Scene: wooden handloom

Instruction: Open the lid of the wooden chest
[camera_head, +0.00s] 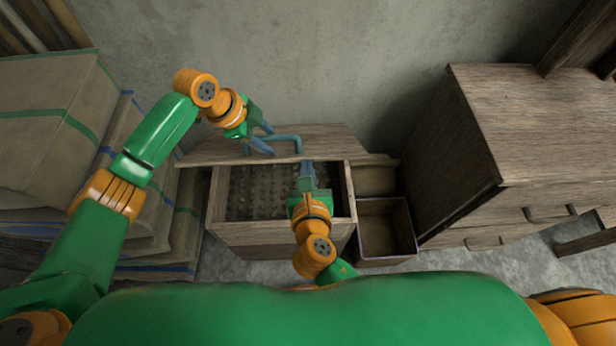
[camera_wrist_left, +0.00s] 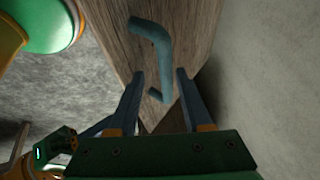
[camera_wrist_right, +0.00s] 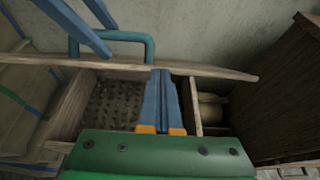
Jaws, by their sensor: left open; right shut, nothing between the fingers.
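The wooden chest (camera_head: 230,232) stands by the wall with its lid (camera_head: 335,143) raised, and its studded-looking dark inside (camera_head: 255,190) shows. A teal bar handle (camera_head: 287,137) is on the lid. My left gripper (camera_head: 270,139) is open at the handle's left part. In the left wrist view the handle (camera_wrist_left: 158,45) lies mostly beyond the fingertips, its lower end between them; contact is unclear. My right gripper (camera_head: 307,165) is shut and empty over the chest opening, its tips at the lid's lower edge. In the right wrist view its fingers (camera_wrist_right: 162,75) overlap that edge.
Stacked sacks or bales (camera_head: 50,110) crowd the left. A small open box (camera_head: 385,230) stands right of the chest. A large wooden cabinet (camera_head: 540,120) with drawers is farther right. The grey wall (camera_head: 330,50) rises close behind the lid.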

